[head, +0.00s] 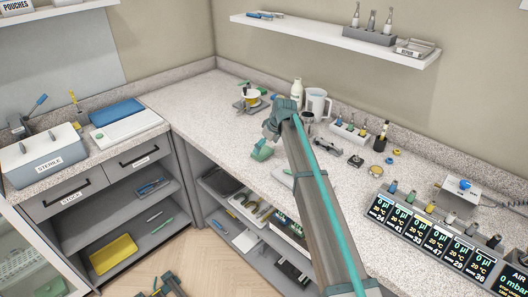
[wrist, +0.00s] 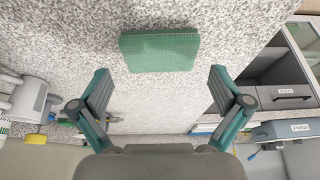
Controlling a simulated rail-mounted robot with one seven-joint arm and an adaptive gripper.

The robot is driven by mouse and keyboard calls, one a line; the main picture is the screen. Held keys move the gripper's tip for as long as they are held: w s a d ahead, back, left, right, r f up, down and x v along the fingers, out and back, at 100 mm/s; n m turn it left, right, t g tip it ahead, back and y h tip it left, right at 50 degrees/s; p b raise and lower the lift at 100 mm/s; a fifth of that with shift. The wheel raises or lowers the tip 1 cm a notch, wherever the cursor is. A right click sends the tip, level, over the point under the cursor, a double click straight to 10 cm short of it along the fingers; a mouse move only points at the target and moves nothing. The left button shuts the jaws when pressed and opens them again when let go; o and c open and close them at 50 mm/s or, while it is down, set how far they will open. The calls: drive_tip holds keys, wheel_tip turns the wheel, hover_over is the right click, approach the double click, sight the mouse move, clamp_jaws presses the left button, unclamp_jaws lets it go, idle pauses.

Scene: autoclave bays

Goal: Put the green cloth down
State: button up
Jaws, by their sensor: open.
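The green cloth (wrist: 160,51) is a folded, thick rectangle on the speckled countertop in the wrist view. It lies beyond my fingertips, roughly centred between them, and no finger appears to touch it. In the head view a small green shape (head: 262,151) by the counter's front edge looks like the cloth, partly crowded by my arm. My gripper (wrist: 163,84) is open and empty, its two teal fingers spread wide. In the head view my gripper's fingers are not clear at the end of the arm.
A white bottle (head: 297,92) and a white jug (head: 317,104) stand just right of my arm's end. Open shelves (head: 115,212) lie below. The counter's left stretch (head: 190,97) is clear.

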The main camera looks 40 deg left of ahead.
drive_tip(key=b+v, duration=0.2)
drive_tip(key=v, duration=0.6)
drive_tip(key=shift+r, duration=0.35)
drive_tip(key=shift+d, duration=0.1)
